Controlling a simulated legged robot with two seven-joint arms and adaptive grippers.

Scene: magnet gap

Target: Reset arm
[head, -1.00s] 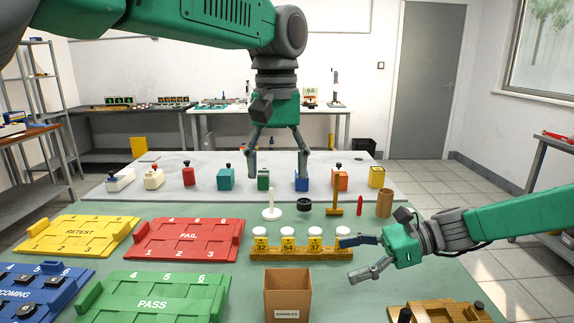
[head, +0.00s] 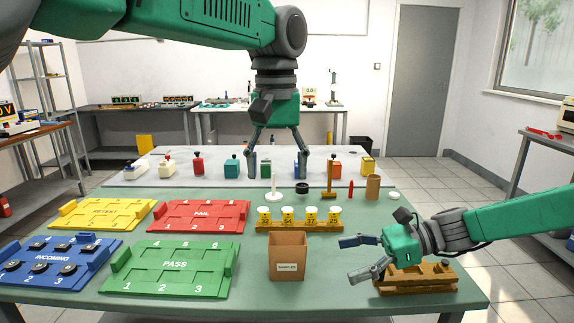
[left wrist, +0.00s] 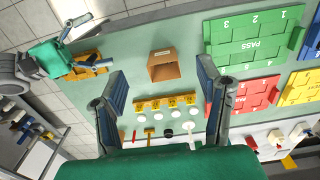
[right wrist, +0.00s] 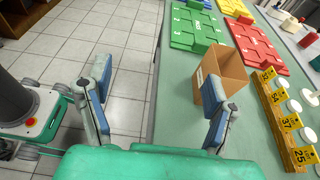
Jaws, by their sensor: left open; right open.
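My left gripper (head: 277,166) is open and empty, hanging down in front of the back row of small coloured items in the head view. Its spread fingers (left wrist: 165,95) frame the wooden rack from above in the left wrist view. My right gripper (head: 362,258) is open and empty at the right, beside the brown samples box (head: 287,256) and in front of a wooden fixture (head: 418,284). In the right wrist view its fingers (right wrist: 160,105) have the floor and table edge between them.
A yellow rack with several white-capped jars (head: 300,226) stands mid-table. Red FAIL (head: 198,216), yellow RETEST (head: 102,214), green PASS (head: 172,270) and blue INCOMING (head: 52,262) trays lie at left.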

